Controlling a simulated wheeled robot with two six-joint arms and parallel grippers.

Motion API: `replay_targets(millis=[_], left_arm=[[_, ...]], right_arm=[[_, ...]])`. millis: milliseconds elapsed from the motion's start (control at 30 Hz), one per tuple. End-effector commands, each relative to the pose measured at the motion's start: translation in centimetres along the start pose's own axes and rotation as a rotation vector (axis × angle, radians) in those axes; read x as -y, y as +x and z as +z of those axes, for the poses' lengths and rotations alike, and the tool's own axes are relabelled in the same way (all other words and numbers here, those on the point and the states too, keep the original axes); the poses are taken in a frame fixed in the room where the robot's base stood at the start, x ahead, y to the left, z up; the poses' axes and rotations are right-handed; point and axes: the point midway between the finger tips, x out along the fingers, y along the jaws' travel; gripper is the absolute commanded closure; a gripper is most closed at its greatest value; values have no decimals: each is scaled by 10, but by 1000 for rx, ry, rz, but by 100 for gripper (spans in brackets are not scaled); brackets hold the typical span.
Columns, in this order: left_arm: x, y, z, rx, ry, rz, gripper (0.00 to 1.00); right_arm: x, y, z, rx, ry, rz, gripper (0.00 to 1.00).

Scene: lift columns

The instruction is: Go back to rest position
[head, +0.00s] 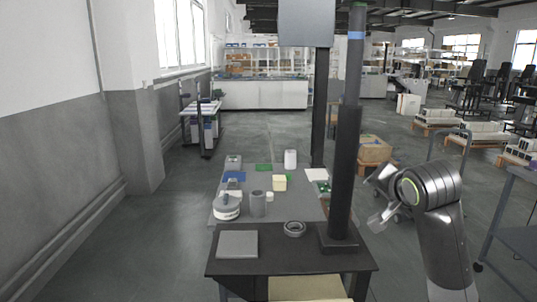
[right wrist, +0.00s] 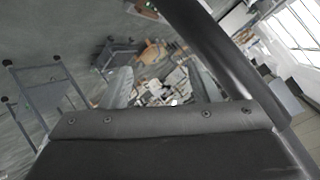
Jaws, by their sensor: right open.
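My right gripper (head: 378,212) hangs in the air to the right of the dark column, at the end of my right arm. Its jaws are apart with nothing between them. In the right wrist view the two pale fingers (right wrist: 158,88) stand apart, with only distant floor and shelving seen between them. My left gripper is not in either view.
A dark bench (head: 275,262) holds a dark column (head: 345,150), a grey plate (head: 237,245) and a ring-shaped part (head: 294,229). A grey table (head: 300,207) behind carries several small parts. A cart (head: 515,205) stands at the right. Open floor (head: 165,250) lies left.

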Motion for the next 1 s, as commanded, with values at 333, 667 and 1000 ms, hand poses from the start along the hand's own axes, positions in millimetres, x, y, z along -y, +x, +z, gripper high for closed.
replay_targets(millis=[333,667,1000], left_arm=[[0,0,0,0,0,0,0],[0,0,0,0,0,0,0],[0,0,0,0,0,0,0]], right_arm=[[-143,34,125,158,-248,142,44],[-267,0,233,325,-461,244,44],[-364,-80,316,503,-649,324,44]])
